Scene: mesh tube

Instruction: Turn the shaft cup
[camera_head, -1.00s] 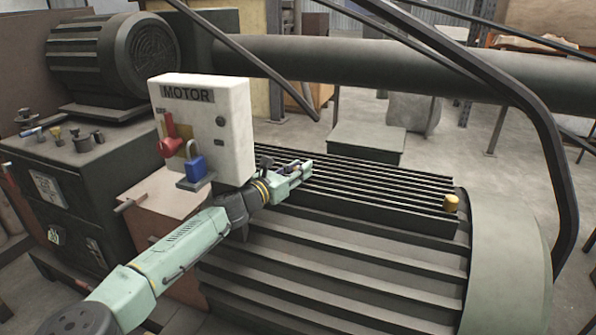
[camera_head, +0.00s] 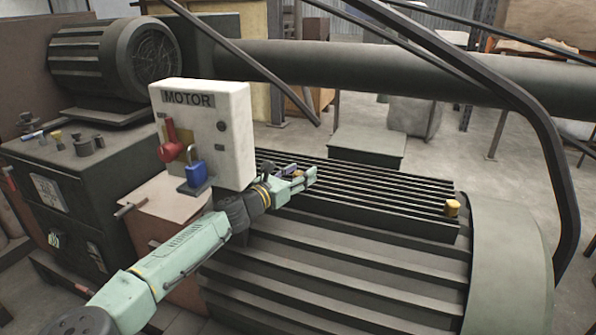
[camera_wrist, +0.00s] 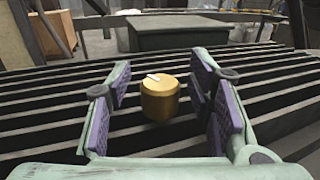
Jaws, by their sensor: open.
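The shaft cup (camera_head: 452,207) is a small gold cylinder standing upright at the right end of the dark ribbed motor top. In the wrist view the cup (camera_wrist: 160,100) shows a short white mark on its top face. My gripper (camera_head: 305,176) is open and empty above the left part of the ribs, well to the left of the cup. In the wrist view the cup appears between the two spread fingers of my gripper (camera_wrist: 160,82), but the head view shows it a clear distance beyond them. Neither finger touches it.
A white MOTOR box (camera_head: 230,140) with a red lever (camera_head: 171,150) and blue padlock (camera_head: 196,173) stands close to my arm. A dark bent bar (camera_head: 548,130) rises at the right. The ribs between gripper and cup are clear.

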